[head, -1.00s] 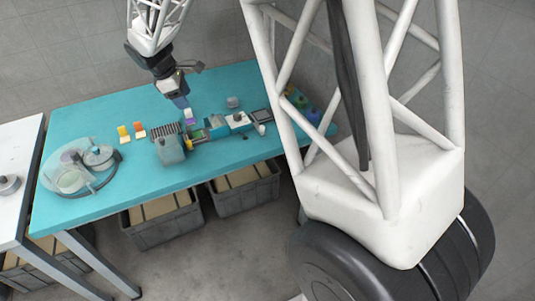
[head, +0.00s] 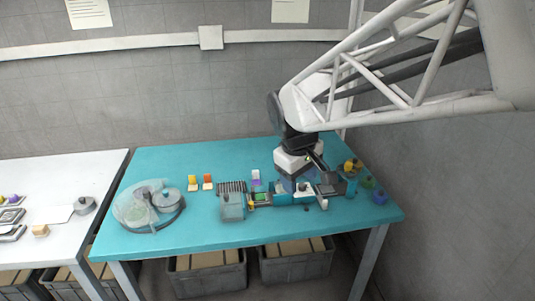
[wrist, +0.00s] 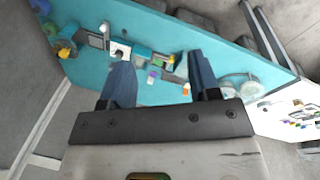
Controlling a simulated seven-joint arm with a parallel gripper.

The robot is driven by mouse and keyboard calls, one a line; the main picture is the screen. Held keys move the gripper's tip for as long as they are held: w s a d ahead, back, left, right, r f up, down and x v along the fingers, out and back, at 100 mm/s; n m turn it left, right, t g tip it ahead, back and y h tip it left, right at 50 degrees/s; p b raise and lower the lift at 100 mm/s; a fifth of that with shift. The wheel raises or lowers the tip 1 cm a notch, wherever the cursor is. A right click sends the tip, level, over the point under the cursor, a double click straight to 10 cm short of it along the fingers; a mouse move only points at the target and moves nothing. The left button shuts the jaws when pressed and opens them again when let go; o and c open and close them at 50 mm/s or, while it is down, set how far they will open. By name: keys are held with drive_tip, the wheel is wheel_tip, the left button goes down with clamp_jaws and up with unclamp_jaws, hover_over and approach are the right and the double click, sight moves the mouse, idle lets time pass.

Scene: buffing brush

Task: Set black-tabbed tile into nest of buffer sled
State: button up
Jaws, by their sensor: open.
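My gripper (wrist: 162,76) is open and empty in the wrist view, its two blue-grey fingers wide apart, with the table beyond them. In the head view my gripper (head: 296,180) hangs over the right half of the teal table and hides part of the fixtures. A white piece with a dark knob or tab (wrist: 121,49) shows beyond the left finger; I cannot tell if it is the tile or part of the sled. A teal block (head: 283,199) stands in the row of fixtures, possibly part of the buffer sled. Its nest and the black-tabbed tile cannot be made out surely.
A grey block (head: 233,207), a ribbed rack (head: 231,187) and a purple-and-white tile (head: 256,176) stand left of my gripper. Two orange-tabbed tiles (head: 200,183) and a round clear-lidded fixture (head: 149,206) are farther left. Coloured jars (head: 379,196) stand right.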

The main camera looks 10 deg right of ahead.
drive_tip(key=s+d+f+m+t+y, duration=0.1)
drive_tip(key=s+m, duration=0.4)
drive_tip(key=s, duration=1.2)
drive_tip(key=shift+d+f+m, duration=0.2)
drive_tip(key=shift+d+m, duration=0.05)
drive_tip(key=shift+m, duration=0.15)
